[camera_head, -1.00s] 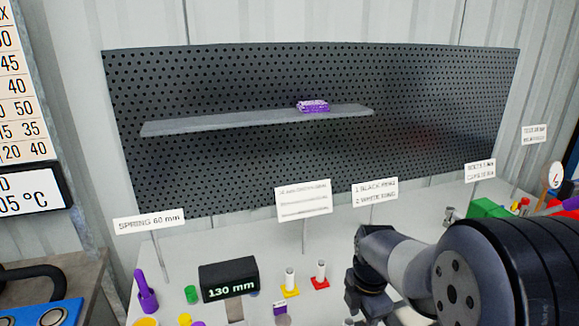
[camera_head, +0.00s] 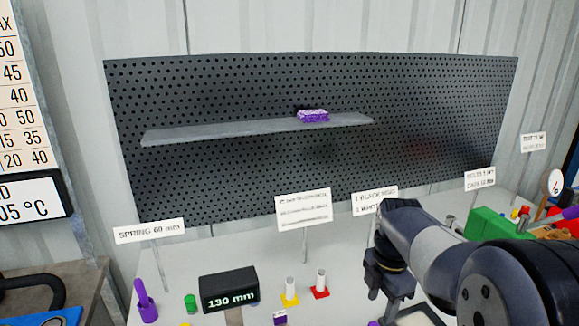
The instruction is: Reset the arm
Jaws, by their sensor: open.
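My arm (camera_head: 440,245) reaches in from the lower right over the white worktable. Its dark gripper (camera_head: 383,298) hangs from the wrist, pointing down, at the right of the small parts. The fingers look open, with nothing seen between them. The fingertips are small and partly blend with the dark items below.
A grey shelf (camera_head: 220,131) on the black pegboard (camera_head: 240,80) holds a purple box (camera_head: 313,115). On the table stand a 130 mm display (camera_head: 229,288), a purple holder (camera_head: 145,302), small red and yellow stands, sign cards and a green block (camera_head: 492,224).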

